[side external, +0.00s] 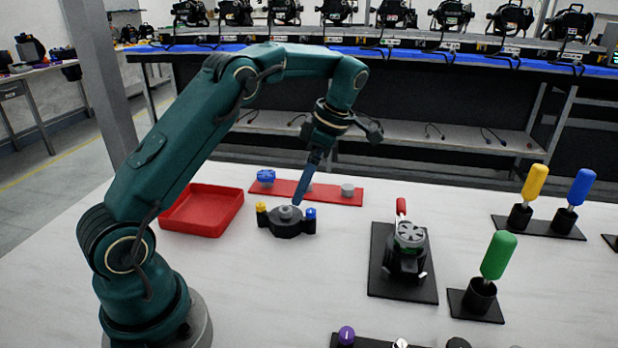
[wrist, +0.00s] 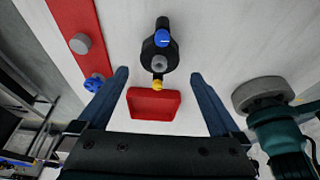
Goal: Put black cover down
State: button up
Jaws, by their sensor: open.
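A black part that looks like the black cover (side external: 286,228) lies flat on the white table. It has a grey knob in its middle, a yellow knob at one end and a blue knob at the other. It also shows in the wrist view (wrist: 150,55), ahead of and between my fingers. My gripper (side external: 298,202) points down over it, beside the grey knob in the side view. In the wrist view my gripper (wrist: 160,73) is open, with nothing between its two blue fingers. The exact gap between fingertips and cover cannot be told.
A red tray (side external: 203,228) stands left of the cover. A red strip (side external: 330,201) behind it carries a blue piece (side external: 266,178) and grey pieces.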

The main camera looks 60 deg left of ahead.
jog(key=shift+v, duration=1.05)
jog(key=shift+d+r, duration=0.15)
jog(key=shift+r, duration=0.15)
jog(key=s+d+r+m+t, duration=0.4)
jog(key=s+d+r+m, duration=0.25)
jog(key=m, duration=0.55)
jog(key=s+d+f+m+t+h, duration=0.2)
jog(key=s+d+m, duration=0.4)
jog(key=s+m, duration=0.4)
jog(key=f+m+t, duration=0.1)
jog(key=m+t, duration=0.1)
jog(key=m, duration=0.3)
jog(key=shift+d+h, duration=0.4)
